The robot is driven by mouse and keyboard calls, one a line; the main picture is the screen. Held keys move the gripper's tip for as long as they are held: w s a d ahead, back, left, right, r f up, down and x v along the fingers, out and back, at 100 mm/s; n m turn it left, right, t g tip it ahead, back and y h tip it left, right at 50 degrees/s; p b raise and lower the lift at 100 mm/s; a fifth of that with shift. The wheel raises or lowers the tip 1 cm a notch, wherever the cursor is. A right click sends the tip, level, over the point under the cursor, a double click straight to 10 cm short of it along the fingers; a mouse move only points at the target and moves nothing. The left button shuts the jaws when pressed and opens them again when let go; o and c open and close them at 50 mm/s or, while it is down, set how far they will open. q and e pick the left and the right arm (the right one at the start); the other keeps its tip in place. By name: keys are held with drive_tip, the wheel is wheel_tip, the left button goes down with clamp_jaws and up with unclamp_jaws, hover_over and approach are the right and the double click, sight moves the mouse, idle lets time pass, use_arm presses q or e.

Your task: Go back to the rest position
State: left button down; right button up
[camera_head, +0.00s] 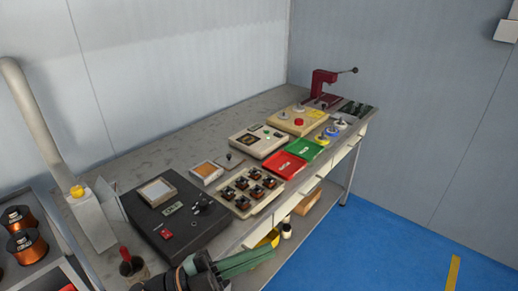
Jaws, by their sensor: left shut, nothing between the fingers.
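My left gripper (270,252) shows at the bottom, its arm coming in from the bottom edge. Its long green fingers are together and empty, pointing right. They are in front of the workbench's (155,150) near edge, close to the tray of copper coils (252,190). My right gripper is out of view.
Red (284,164) and green (305,148) trays, tester boxes and a dark red press (322,84) stand farther back. A rack of copper spools (27,243) is at left.

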use_arm(q)
drive_tip(key=w+a+f+n+t+y, duration=0.2)
drive_tip(key=a+f+n+t+y, duration=0.9)
drive_tip(key=f+n+y, duration=0.6)
drive_tip(key=s+a+f+n+g, duration=0.2)
drive_tip(key=s+f+n+g, duration=0.1)
drive_tip(key=s+f, duration=0.3)
drive_tip(key=s+a+f+n+g+y, duration=0.1)
drive_tip(key=s+a+f+n+g, duration=0.2)
drive_tip(key=s+f, duration=0.3)
wheel_tip(320, 180, down, 2)
drive_tip(key=shift+s+a+f+g+p, duration=0.1)
drive_tip(key=shift+s+a+g+p, duration=0.3)
drive_tip(key=shift+g, duration=0.4)
drive_tip(key=shift+w+d, duration=0.1)
drive_tip(key=shift+w, duration=0.05)
